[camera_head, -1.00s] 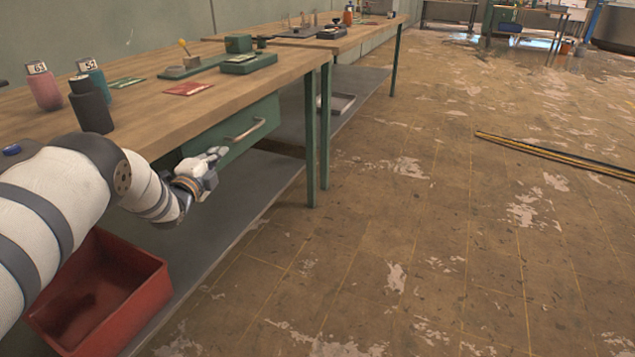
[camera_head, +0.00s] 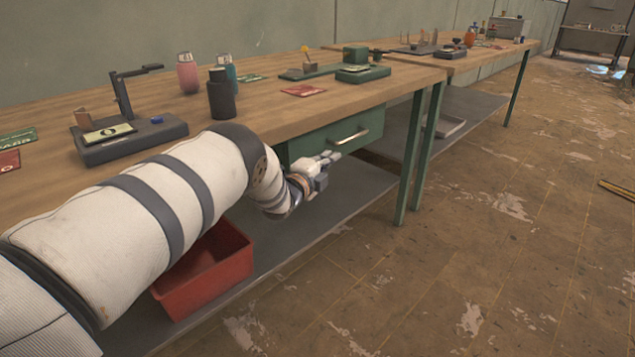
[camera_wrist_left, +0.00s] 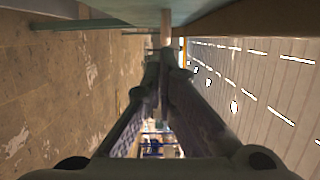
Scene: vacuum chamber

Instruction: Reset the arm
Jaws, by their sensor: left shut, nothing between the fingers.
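My left arm comes in from the lower left in the head view and reaches along the front of the workbench (camera_head: 270,124). My left gripper (camera_head: 332,161) is at its end, in front of the green drawer (camera_head: 325,142) and below the bench top. The drawer has a pale handle (camera_head: 353,138), close above and right of the fingers. In the left wrist view the gripper's two dark fingers (camera_wrist_left: 165,58) meet at their tips, with nothing between them. Contact with the drawer or handle cannot be told. My right gripper is not in view.
A red bin (camera_head: 208,272) sits on the grey lower shelf (camera_head: 305,215), under my arm. On the bench stand a dark jar (camera_head: 222,98), a pink bottle (camera_head: 187,75) and a device with an upright arm (camera_head: 130,138). The floor at right (camera_head: 480,250) is open.

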